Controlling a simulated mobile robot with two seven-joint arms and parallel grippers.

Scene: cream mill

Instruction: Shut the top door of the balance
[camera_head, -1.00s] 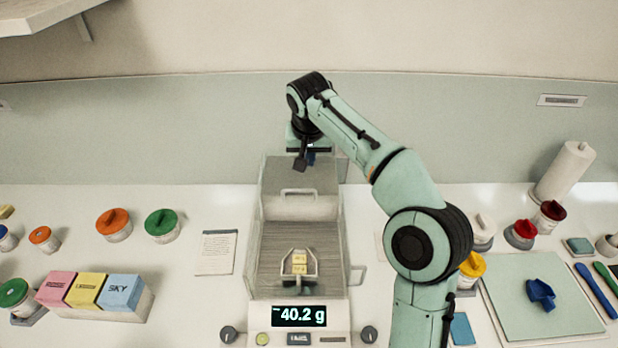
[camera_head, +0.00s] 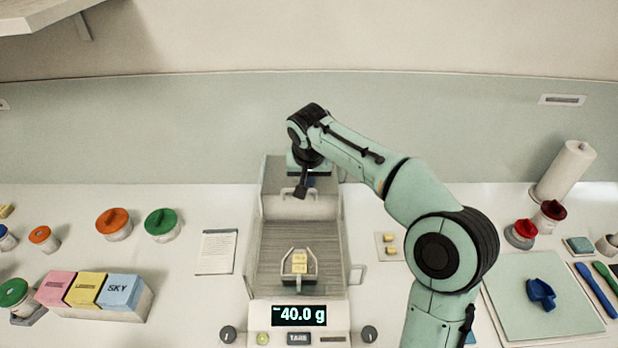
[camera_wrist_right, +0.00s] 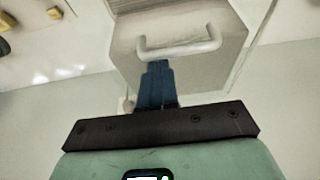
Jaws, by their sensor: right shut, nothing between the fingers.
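The balance (camera_head: 340,312) stands in the middle of the bench with its display lit, reading 40.0 g behind a small minus-like mark. Its top door (camera_head: 275,207) is a pale panel over the rear of the chamber, and the front of the top is open. The door's handle (camera_wrist_right: 180,46) shows clearly in the right wrist view. My right gripper (camera_head: 309,182) points down at the rear of the door; its blue fingers (camera_wrist_right: 157,68) are shut and empty, close behind the handle. I cannot tell whether they touch it. My left gripper is not in view.
A holder with yellow pieces (camera_head: 299,264) sits inside the chamber. A side handle (camera_head: 357,274) sticks out at the balance's right. A note card (camera_head: 217,252) lies left, and a small plate with yellow cubes (camera_head: 390,246) lies right. The wall is close behind.

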